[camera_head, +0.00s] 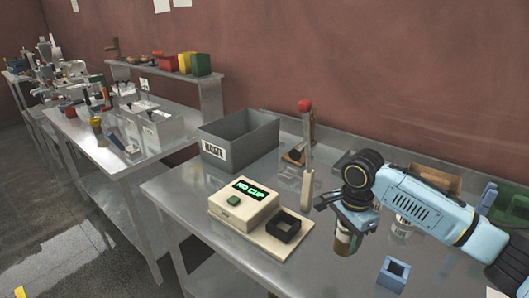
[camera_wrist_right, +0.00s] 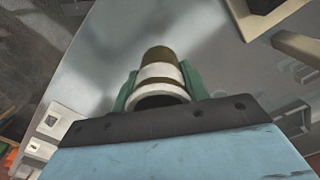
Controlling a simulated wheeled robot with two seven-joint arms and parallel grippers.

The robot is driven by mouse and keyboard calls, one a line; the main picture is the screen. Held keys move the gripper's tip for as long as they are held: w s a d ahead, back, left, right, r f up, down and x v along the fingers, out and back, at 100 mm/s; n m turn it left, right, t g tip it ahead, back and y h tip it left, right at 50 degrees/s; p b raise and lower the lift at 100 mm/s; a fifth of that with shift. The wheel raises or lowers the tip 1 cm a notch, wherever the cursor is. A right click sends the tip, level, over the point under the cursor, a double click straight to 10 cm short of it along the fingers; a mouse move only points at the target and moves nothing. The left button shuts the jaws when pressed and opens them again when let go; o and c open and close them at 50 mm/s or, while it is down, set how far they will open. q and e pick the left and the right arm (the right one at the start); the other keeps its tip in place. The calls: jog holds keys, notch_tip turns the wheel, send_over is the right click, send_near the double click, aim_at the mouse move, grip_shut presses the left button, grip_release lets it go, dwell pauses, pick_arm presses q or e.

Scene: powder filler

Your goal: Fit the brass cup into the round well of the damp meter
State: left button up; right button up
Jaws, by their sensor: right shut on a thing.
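The damp meter (camera_head: 232,222) is a cream box on the front of the metal table, with a green button and a display reading "NO CUP". A black raised square collar (camera_head: 284,229) stands on the right of its base; the round well itself is hard to make out. My right gripper (camera_head: 348,232) is shut on the brass cup (camera_head: 345,243), right of the meter and apart from it. In the right wrist view the cup (camera_wrist_right: 159,57) shows brass with a pale band between green fingers. My left gripper is out of view.
A grey bin marked WASTE (camera_head: 240,141) stands behind the meter. A red-knobbed lever (camera_head: 305,150) rises behind and right. A blue square holder (camera_head: 394,273) lies to the right of the cup, and a labelled white container (camera_head: 403,226) stands beyond it.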

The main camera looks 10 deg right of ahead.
jog(key=shift+a+n, duration=0.3)
jog(key=s+a+n+b, duration=0.5)
jog(key=a+n, duration=0.3)
jog(key=n, duration=0.7)
jog(key=shift+s+a+b, duration=0.15)
jog(key=shift+b, duration=0.35)
